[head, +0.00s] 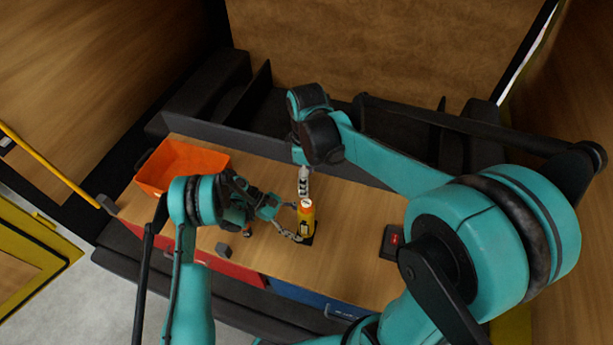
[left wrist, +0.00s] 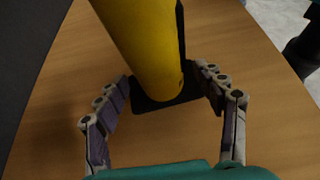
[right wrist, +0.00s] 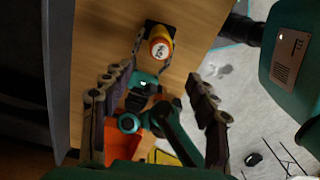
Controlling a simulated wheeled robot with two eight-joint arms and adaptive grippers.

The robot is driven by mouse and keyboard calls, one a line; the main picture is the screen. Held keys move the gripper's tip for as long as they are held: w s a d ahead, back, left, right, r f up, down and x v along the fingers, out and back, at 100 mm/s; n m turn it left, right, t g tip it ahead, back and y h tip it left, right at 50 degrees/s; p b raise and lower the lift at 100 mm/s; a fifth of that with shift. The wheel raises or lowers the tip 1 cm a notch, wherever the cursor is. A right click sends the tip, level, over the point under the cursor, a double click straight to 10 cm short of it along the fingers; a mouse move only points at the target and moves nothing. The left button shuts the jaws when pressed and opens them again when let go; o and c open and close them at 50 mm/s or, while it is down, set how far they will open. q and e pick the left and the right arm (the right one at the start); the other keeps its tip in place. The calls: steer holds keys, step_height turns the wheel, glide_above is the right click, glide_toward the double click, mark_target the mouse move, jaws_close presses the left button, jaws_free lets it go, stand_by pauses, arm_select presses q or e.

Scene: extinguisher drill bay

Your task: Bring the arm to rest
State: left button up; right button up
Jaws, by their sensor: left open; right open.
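A yellow extinguisher (head: 306,220) with an orange top stands upright on a black pad (head: 308,240) on the wooden table. My left gripper (head: 297,222) is open, its fingers on either side of the extinguisher. In the left wrist view the yellow body (left wrist: 145,45) rises between the spread fingers (left wrist: 160,82), with gaps visible at both sides. My right gripper (head: 303,182) points down above and behind the extinguisher. In the right wrist view its fingers (right wrist: 160,75) are apart and empty, and the extinguisher's round top (right wrist: 160,49) shows beyond them.
An orange bin (head: 180,168) stands at the table's left end. A dark box with a red mark (head: 391,243) is on the right. A dark ledge runs behind the table. My two arms are close together over the middle.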

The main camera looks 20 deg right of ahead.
arm_select(q)
steer(key=v, duration=0.6)
steer(key=shift+w+a, duration=0.1)
